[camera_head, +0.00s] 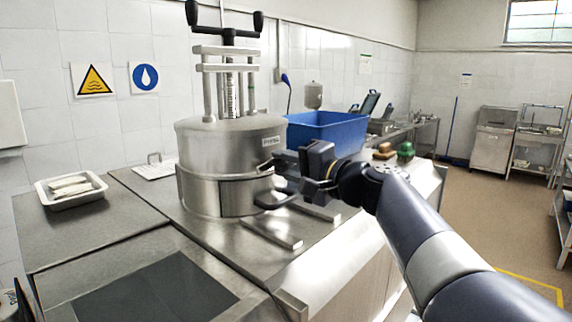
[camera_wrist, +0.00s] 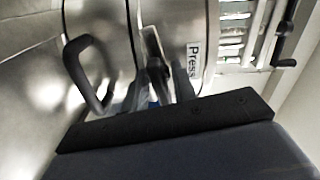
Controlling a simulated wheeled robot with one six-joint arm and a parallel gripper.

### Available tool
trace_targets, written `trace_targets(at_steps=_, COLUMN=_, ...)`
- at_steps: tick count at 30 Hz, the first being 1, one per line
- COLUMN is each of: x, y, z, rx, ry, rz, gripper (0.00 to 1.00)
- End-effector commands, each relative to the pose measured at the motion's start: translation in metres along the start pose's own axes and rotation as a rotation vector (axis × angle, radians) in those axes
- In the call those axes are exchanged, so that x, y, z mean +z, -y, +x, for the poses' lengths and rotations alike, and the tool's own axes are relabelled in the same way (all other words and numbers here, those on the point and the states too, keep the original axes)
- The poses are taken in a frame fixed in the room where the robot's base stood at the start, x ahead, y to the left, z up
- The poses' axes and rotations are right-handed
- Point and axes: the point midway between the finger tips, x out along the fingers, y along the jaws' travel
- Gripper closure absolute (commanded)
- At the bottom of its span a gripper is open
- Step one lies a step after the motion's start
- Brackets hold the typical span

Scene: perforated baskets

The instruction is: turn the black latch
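The steel press pot (camera_head: 222,150) stands on the steel counter. A dark latch (camera_wrist: 155,72) is on its side seam, beside the "Press" label (camera_wrist: 194,62) in the wrist view. My gripper (camera_head: 283,168) is at the right side of the pot, in front of the latch, and hides most of it in the head view. In the wrist view my fingers (camera_wrist: 160,92) are apart, one on each side of the latch's dark end. I cannot tell whether they touch it. A black loop handle (camera_head: 275,201) sticks out lower on the pot, and shows in the wrist view (camera_wrist: 84,78).
A blue bin (camera_head: 335,131) stands behind my gripper. A white tray (camera_head: 70,190) is on the left counter. Steel rails (camera_head: 268,228) lie on the counter below the handle. A green-topped object (camera_head: 405,150) sits behind my arm.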

Motion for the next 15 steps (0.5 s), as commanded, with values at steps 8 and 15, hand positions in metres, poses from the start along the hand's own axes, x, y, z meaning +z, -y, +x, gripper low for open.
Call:
trace_targets(at_steps=8, x=0.0, y=0.0, z=-0.0002, rx=0.0, ry=0.0, rz=0.0, gripper=0.97)
trace_targets(at_steps=15, x=0.0002, y=-0.001, z=-0.0003, rx=0.0, ry=0.0, rz=0.038, gripper=1.0)
